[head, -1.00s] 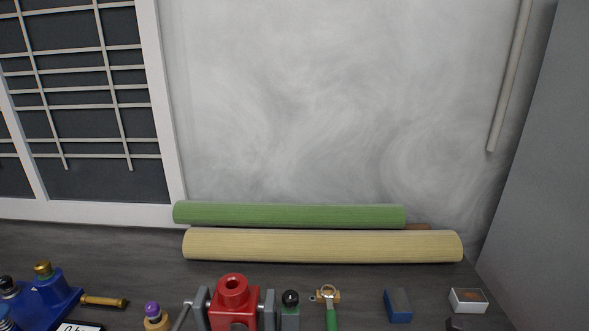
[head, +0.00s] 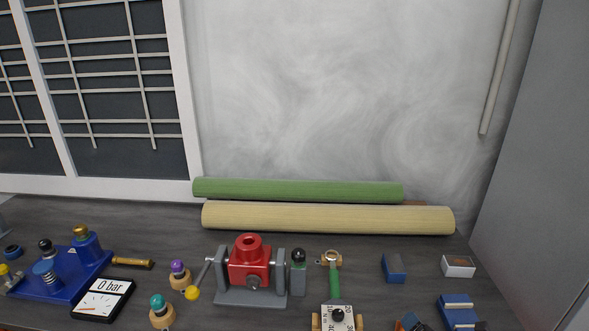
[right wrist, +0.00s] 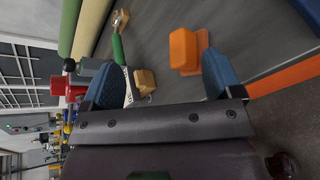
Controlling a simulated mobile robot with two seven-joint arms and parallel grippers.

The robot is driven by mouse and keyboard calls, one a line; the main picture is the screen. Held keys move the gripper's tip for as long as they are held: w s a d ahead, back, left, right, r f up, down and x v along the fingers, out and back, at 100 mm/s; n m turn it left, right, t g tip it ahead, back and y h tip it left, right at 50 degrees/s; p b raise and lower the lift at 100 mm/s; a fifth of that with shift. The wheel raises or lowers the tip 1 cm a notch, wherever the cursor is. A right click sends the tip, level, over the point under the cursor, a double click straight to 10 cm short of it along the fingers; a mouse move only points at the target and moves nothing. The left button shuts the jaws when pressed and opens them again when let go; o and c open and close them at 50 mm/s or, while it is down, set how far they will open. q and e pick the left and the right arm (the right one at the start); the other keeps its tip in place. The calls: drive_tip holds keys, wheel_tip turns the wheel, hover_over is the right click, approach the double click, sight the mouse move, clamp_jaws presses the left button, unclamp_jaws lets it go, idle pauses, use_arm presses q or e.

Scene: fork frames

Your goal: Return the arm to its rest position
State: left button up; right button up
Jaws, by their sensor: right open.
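My right gripper (right wrist: 160,78) shows in the right wrist view, with two blue finger pads spread wide apart. It is open and I see nothing held between the pads. Past the fingertips are an orange block (right wrist: 184,50) near the right pad, and a green-handled tool (right wrist: 118,48) and a wooden block (right wrist: 145,80) near the left pad. No arm or gripper of mine shows in the head view. My left gripper is not in view.
On the dark bench stand a red device on a grey stand (head: 249,262), a blue device (head: 66,275), a gauge (head: 103,298) and a blue block (head: 394,268). Green (head: 298,189) and cream (head: 328,217) rolls lie along the wall. A grey panel (head: 540,165) bounds the right.

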drive_tip(key=s+f+m+g, duration=0.1)
drive_tip(key=s+f+m, duration=0.2)
drive_tip(key=s+m, duration=0.6)
drive_tip(key=s+a+f+m+g, duration=0.1)
drive_tip(key=s+f+m, duration=0.3)
drive_tip(key=s+m, duration=0.5)
drive_tip(key=m, duration=0.8)
drive_tip(key=shift+s+m, duration=0.3)
